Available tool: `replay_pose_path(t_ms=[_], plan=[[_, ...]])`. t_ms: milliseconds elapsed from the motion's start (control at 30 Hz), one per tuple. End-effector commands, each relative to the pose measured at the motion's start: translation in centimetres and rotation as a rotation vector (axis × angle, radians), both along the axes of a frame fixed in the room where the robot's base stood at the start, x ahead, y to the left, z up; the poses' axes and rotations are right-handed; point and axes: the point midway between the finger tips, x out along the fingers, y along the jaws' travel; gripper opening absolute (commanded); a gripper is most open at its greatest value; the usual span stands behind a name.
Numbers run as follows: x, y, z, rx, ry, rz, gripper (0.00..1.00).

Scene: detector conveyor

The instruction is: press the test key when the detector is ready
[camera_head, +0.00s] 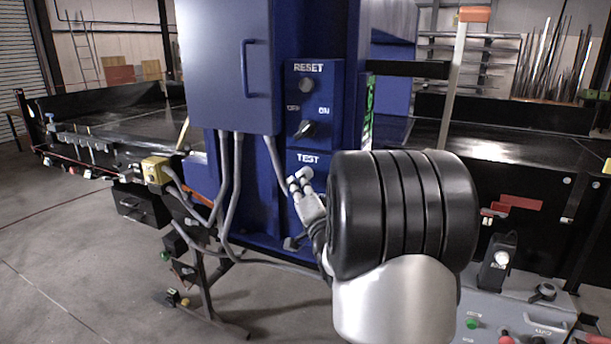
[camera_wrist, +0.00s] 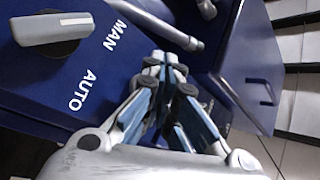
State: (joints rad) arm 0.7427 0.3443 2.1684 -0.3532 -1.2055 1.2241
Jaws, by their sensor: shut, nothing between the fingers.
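The blue detector column carries a control panel (camera_head: 328,92) with a RESET button (camera_head: 306,86), an OFF/ON selector (camera_head: 305,129) and a TEST label (camera_head: 308,159). My gripper (camera_head: 299,179) is shut and empty, its fingertips just below the TEST label in the head view. The test key is not clearly seen; the fingers cover that spot, and I cannot tell if they touch it. In the wrist view my gripper (camera_wrist: 165,66) points at the blue panel, near a grey MAN/AUTO selector (camera_wrist: 50,28). A thin green strip (camera_head: 370,98) shows at the column's right edge.
A blue cabinet (camera_head: 226,60) with a handle stands left of the panel, with grey cables below. A dark conveyor (camera_head: 110,122) runs behind. A grey button box (camera_head: 510,315) is at the lower right. Open floor (camera_head: 70,260) lies at the left.

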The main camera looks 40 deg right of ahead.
Motion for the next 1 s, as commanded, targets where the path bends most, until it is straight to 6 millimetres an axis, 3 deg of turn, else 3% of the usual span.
replay_pose_path(t_ms=[1000], plan=[[0.31,-0.82,0.04,0.000,-0.001,-0.001,0.00]])
